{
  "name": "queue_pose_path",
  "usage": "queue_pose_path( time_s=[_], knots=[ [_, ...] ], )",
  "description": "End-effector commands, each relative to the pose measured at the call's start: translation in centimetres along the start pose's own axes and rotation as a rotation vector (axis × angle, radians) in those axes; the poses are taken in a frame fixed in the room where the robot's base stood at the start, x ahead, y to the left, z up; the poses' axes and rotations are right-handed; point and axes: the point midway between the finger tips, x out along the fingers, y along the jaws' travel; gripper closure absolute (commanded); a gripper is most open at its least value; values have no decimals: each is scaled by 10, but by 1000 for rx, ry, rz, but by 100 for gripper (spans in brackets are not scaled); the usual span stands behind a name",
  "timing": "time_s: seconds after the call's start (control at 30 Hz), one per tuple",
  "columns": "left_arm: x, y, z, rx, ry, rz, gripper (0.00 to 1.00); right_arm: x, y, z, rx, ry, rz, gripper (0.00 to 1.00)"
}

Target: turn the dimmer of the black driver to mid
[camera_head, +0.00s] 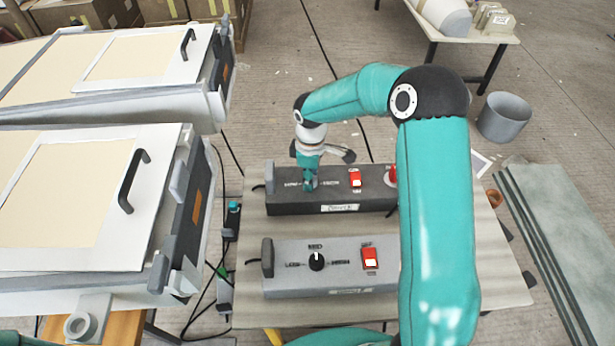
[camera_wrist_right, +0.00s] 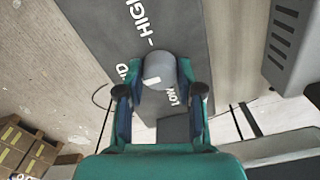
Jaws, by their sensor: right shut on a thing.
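The black driver (camera_head: 330,199) is the farther, dark box on the table, with a red switch (camera_head: 355,178) and LOW and HIGH lettering. My right gripper (camera_head: 309,184) points down onto its dimmer and hides it in the head view. In the right wrist view, the dimmer is a grey round knob (camera_wrist_right: 158,70) between the fingertips of my right gripper (camera_wrist_right: 160,80), which is shut on it. LOW, HIGH and part of MID show around the knob. I cannot clearly tell where its pointer stands. My left gripper is not in view.
A grey driver (camera_head: 335,270) stands nearer on the table (camera_head: 500,265), its black knob (camera_head: 316,261) pointing to MID. Large pale moulds with black handles (camera_head: 132,180) stand at left. A grey bucket (camera_head: 504,117) and stacked boards (camera_head: 560,230) are at right.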

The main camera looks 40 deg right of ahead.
Motion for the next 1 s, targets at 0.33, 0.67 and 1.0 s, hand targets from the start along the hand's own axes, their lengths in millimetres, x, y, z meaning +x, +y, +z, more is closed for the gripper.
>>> queue_pose_path(
  time_s=[0.33,0.67,1.0],
  knots=[
    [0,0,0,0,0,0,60,0,1,0,1,0,2,45],
    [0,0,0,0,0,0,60,0,0,0,1,0,1,39],
    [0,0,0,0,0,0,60,-37,1,-2,1,3,5,39]
  ],
)
